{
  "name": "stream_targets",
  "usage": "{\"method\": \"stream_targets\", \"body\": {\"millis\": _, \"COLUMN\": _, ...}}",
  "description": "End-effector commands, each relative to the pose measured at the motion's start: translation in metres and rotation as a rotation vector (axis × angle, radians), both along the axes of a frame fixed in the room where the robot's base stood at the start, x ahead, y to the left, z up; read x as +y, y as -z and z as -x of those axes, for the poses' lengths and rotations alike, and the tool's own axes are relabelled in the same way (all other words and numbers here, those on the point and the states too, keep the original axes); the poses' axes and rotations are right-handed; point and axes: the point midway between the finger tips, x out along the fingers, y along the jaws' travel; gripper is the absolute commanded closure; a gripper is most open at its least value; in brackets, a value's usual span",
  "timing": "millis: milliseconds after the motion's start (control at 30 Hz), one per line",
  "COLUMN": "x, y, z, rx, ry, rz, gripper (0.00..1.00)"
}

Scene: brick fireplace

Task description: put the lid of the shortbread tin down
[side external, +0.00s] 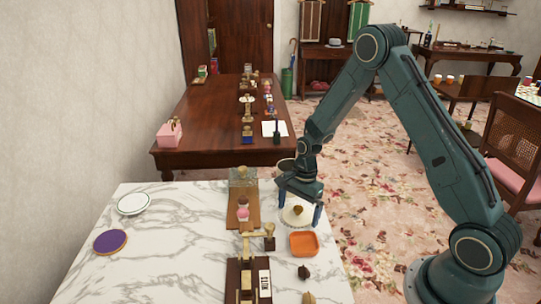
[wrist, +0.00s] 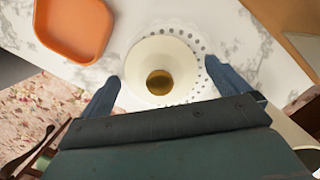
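A flat purple disc with a tan rim (side external: 110,242) lies on the left of the marble counter; it may be the shortbread tin's lid, but no label shows. My gripper (side external: 299,207) is open at the counter's right, pointing down over a cream, round piece with a brown knob or centre (wrist: 160,50). This piece sits on a white plate with a pierced rim (wrist: 208,88). In the wrist view my gripper's fingers (wrist: 163,70) stand on either side of the cream piece, with gaps visible. I cannot tell which thing is the tin.
An orange square dish (side external: 304,244) lies just in front of my gripper. A wooden board with a pink-topped item (side external: 242,213) and a wooden stand (side external: 258,238) are to its left. A white plate (side external: 134,204) lies far left. The marble between is clear.

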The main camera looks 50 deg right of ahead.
Motion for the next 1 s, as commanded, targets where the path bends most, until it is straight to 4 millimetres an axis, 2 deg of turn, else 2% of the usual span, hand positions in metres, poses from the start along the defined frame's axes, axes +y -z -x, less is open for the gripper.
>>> {"method": "stream_targets", "body": {"millis": 267, "x": 0.000, "y": -0.002, "z": 0.000, "rx": -0.001, "ry": 0.000, "rz": 0.000, "gripper": 0.00}}
{"method": "stream_targets", "body": {"millis": 467, "x": -0.002, "y": -0.012, "z": -0.001, "rx": -0.003, "ry": 0.000, "rz": 0.001, "gripper": 0.00}}
{"method": "stream_targets", "body": {"millis": 667, "x": -0.005, "y": -0.035, "z": -0.001, "rx": -0.005, "ry": 0.002, "rz": 0.001, "gripper": 0.00}}
{"method": "stream_targets", "body": {"millis": 1000, "x": -0.013, "y": -0.089, "z": -0.001, "rx": -0.004, "ry": 0.001, "rz": 0.001, "gripper": 0.00}}
